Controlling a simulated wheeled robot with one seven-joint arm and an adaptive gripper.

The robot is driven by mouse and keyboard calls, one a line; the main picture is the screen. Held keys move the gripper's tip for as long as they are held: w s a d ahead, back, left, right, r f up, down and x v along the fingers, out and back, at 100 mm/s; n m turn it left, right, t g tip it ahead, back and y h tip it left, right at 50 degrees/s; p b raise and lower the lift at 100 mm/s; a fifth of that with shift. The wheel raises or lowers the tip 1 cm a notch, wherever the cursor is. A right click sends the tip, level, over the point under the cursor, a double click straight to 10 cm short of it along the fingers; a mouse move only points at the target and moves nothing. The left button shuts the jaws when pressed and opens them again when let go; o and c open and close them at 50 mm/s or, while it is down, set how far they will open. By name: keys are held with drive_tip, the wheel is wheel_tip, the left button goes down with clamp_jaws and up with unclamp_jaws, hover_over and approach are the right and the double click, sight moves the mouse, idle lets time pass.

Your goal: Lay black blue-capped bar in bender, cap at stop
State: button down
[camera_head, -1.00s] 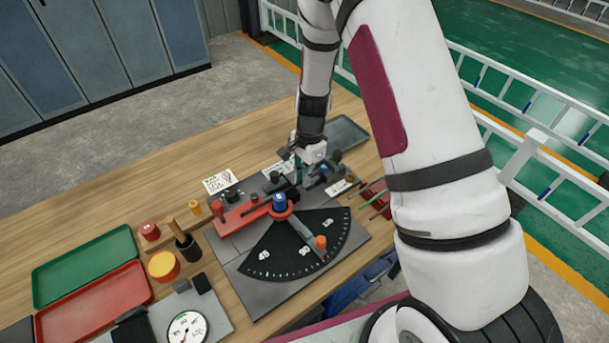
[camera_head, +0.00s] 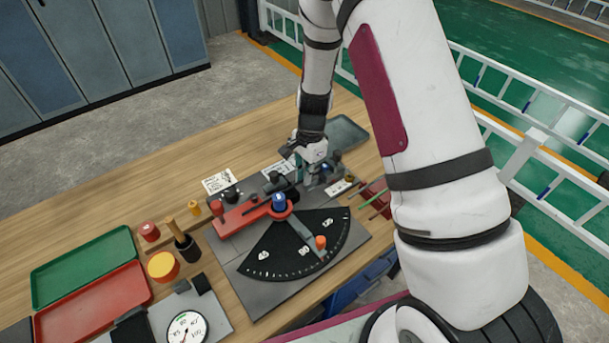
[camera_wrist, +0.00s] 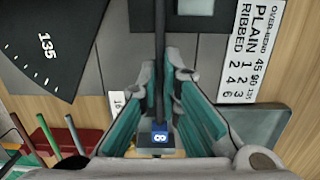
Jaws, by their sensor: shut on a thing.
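My gripper (camera_wrist: 160,78) is shut on a thin dark bar (camera_wrist: 159,35), which runs up the wrist view from between the teal fingers. A blue face marked 8 (camera_wrist: 160,137) shows at the bar's lower end; I cannot tell whether it is the cap or a label on the grey block there. In the head view my gripper (camera_head: 300,178) is low over the back right of the bender (camera_head: 250,272). The bender has a black angle dial, a red body (camera_head: 240,215) and a blue-topped pivot (camera_head: 279,200). The arm and fingers hide the bar and the stop there.
A red holder with coloured bars (camera_head: 374,196) stands right of the bender. A grey tray (camera_head: 347,131) lies behind my gripper. Green (camera_head: 85,262) and red (camera_head: 95,302) trays, a yellow-topped pot (camera_head: 164,264) and a gauge (camera_head: 187,328) are at left. Printed cards lie behind the bender.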

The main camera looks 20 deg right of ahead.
drive_tip(key=shift+w+d, duration=0.1)
drive_tip(key=shift+d, duration=0.15)
drive_tip(key=c, duration=1.7)
unclamp_jaws()
wheel_tip(320, 180, up, 12)
drive_tip(key=d, duration=0.1)
drive_tip(key=shift+w, duration=0.15)
drive_tip(key=shift+r+p, duration=0.85)
drive_tip(key=shift+r, duration=2.1)
